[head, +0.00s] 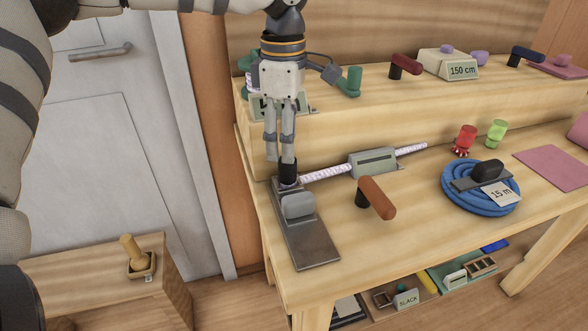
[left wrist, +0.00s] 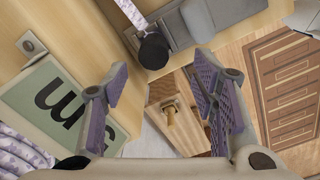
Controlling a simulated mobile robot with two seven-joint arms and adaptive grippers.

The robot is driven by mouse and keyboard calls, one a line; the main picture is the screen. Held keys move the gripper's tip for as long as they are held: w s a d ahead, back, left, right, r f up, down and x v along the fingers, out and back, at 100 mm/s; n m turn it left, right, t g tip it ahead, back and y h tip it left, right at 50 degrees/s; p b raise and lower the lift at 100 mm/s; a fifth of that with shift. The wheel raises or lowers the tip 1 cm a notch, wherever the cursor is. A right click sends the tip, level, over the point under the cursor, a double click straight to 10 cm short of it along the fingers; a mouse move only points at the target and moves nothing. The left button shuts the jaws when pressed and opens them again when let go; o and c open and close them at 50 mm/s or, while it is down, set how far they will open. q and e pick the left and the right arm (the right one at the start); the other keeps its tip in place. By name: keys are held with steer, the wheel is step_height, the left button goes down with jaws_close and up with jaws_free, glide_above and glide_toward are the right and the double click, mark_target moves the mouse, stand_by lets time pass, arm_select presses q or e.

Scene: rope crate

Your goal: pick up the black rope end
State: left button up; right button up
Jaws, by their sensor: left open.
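The white rope (head: 330,174) lies on the workbench and runs through a grey block with a green face (head: 374,162). Its black end (head: 288,173) rests at the upper end of a metal plate with a grey lever (head: 298,206). The black end (left wrist: 153,50) also shows in the left wrist view, beyond the fingertips and toward the top. My left gripper (head: 280,158) points down just above the black end, fingers apart. In the left wrist view the gripper (left wrist: 163,90) is open with nothing between its fingers. My right gripper is out of view.
An orange-brown handle (head: 376,198) stands right of the plate. A blue rope coil (head: 480,188) lies farther right. A raised shelf (head: 330,112) with handles and labels runs behind. A low wooden stand (head: 100,272) is at lower left.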

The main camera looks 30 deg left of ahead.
mark_target(288, 169)
arm_select(q)
steer(key=f, duration=0.7)
steer(key=shift+w+f, duration=0.35)
steer(key=shift+f, duration=0.05)
jaws_close()
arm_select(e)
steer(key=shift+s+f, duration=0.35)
